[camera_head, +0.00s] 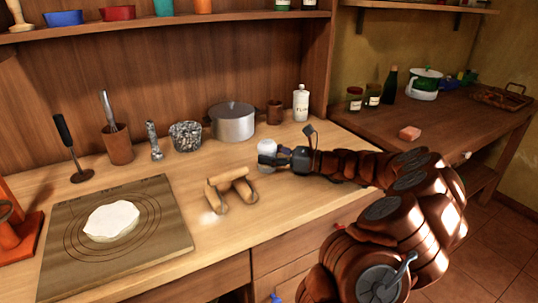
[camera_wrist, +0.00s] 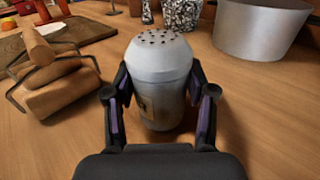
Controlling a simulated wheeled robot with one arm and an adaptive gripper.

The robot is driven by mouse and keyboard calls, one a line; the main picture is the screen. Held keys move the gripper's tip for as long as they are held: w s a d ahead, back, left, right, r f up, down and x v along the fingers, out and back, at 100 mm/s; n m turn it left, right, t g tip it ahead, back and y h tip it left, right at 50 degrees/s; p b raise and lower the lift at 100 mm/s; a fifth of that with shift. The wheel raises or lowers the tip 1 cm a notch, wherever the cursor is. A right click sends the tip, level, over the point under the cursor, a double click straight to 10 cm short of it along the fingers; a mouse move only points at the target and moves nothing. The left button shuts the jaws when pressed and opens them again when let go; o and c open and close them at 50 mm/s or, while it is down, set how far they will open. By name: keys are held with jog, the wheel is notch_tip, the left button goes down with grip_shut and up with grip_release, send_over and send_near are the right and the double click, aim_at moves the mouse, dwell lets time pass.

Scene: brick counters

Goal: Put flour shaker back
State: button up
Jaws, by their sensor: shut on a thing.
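The flour shaker (camera_wrist: 162,75) is a pale grey-white, rounded shaker with a holed top and a label on its side. In the wrist view it stands upright between the two fingers of my gripper (camera_wrist: 160,105), which is shut on it. In the head view the shaker (camera_head: 267,155) shows at the end of my gripper (camera_head: 272,160), over the wooden counter (camera_head: 300,215) right of the rolling pins. Whether its base touches the counter is hard to tell.
Wooden rolling pins (camera_head: 231,188) lie close left of the gripper. A metal pot (camera_head: 232,121), a brown cup (camera_head: 275,112) and a white bottle (camera_head: 301,103) stand behind. A dough board (camera_head: 115,235) is at left. The counter's front right is clear.

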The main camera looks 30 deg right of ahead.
jog(key=o, duration=1.2)
jog(key=shift+f, duration=0.1)
jog(key=shift+o, duration=0.2)
jog(key=shift+s+d, duration=0.25)
jog(key=v, duration=1.1)
jog(key=shift+s+r, duration=0.15)
jog(key=shift+r, duration=0.05)
jog(key=shift+d, duration=0.1)
